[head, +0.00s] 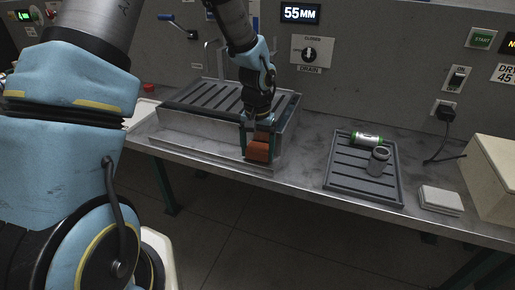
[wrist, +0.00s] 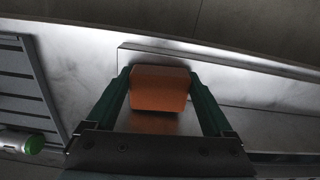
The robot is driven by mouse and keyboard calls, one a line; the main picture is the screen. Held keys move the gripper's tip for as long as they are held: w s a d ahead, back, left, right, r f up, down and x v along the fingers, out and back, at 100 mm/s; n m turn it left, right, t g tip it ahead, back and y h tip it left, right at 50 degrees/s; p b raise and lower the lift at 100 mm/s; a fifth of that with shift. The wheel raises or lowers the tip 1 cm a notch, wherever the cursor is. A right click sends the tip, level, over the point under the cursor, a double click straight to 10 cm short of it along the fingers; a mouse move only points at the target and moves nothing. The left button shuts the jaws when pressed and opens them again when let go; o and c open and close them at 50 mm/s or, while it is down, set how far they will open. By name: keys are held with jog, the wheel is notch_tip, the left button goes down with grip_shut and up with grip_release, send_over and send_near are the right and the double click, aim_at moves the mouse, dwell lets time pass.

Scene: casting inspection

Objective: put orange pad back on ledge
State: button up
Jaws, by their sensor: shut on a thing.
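The orange pad (head: 259,149) is between the fingers of my gripper (head: 258,155). In the wrist view the orange pad (wrist: 160,88) shows as a block, with a green finger of my gripper (wrist: 160,95) on each side. My gripper is shut on it. In the head view the pad is at the front of the metal basin, close to the raised metal ledge (head: 205,157) along the bench's front. The ledge (wrist: 240,90) also runs behind the pad in the wrist view. I cannot tell whether the pad touches it.
A ribbed grey tray (head: 343,177) to the right holds a lying green-ended cylinder (head: 366,138) and an upright metal cup (head: 377,160). White pads (head: 440,200) and a beige box (head: 490,175) stand further right. The slatted basin (head: 195,98) is behind my gripper. Bench between gripper and tray is clear.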

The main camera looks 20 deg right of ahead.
aim_at(257, 149)
jog(key=shift+f, duration=0.35)
jog(key=o, duration=1.2)
jog(key=shift+r, duration=0.1)
notch_tip(257, 149, up, 11)
jog(key=b, duration=0.3)
jog(key=s+a+n, duration=0.1)
jog(key=a+n, duration=0.1)
jog(key=a, duration=0.8)
jog(key=s+a+f+n+t, duration=0.1)
jog(key=a+n, duration=0.1)
jog(key=a, duration=0.7)
jog(key=s+a+n, duration=0.1)
jog(key=a+n, duration=0.1)
jog(key=a, duration=0.8)
jog(key=shift+s+a+f+n+t, duration=0.2)
jog(key=shift+a+n+t, duration=0.1)
jog(key=shift+a, duration=0.05)
